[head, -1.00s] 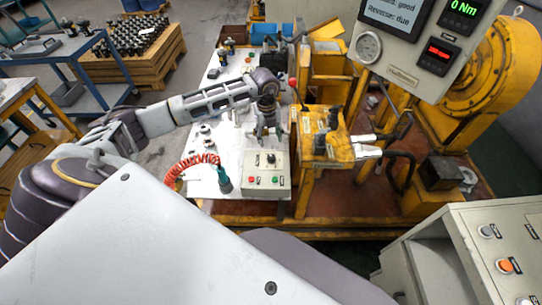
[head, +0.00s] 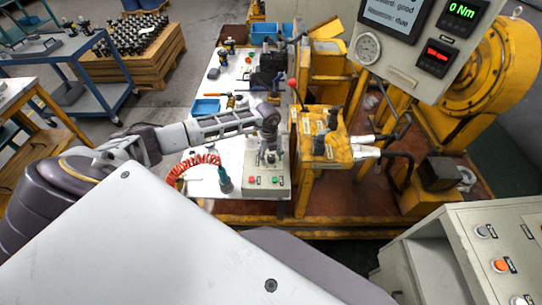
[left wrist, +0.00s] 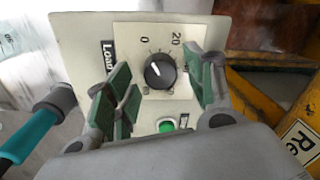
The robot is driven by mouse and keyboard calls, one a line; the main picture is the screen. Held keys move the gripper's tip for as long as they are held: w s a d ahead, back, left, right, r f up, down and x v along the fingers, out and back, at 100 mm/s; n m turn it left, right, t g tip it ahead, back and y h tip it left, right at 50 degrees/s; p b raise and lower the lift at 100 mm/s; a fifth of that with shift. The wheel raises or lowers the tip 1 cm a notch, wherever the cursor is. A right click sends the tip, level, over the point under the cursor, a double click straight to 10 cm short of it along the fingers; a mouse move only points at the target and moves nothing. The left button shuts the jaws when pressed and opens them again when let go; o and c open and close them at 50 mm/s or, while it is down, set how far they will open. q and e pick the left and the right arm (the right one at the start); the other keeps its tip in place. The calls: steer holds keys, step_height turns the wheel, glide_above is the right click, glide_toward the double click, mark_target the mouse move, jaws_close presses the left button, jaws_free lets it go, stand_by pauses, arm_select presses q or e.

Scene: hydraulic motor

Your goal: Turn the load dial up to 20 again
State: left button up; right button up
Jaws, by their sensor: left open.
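The load dial (left wrist: 160,75) is a black round knob on a white scale plate of the grey control box (head: 264,190). In the left wrist view its white mark appears to point up and left, nearer the 0 than the 20; the exact setting is hard to read. My left gripper (left wrist: 164,80) is open, its green-padded fingers on either side of the knob with gaps showing. In the head view my left gripper (head: 268,158) is over the box and hides the dial. My right gripper is not in view.
A green button (left wrist: 166,126) sits below the dial; a red button (head: 252,180) is also on the box. A teal-handled tool (head: 225,182) on a red coiled hose lies to the left. The yellow rig (head: 335,150) stands close right. The display (head: 462,10) reads 0 Nm.

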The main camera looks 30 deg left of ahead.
arm_select(q)
steer(key=shift+f, duration=0.3)
steer(key=c, duration=1)
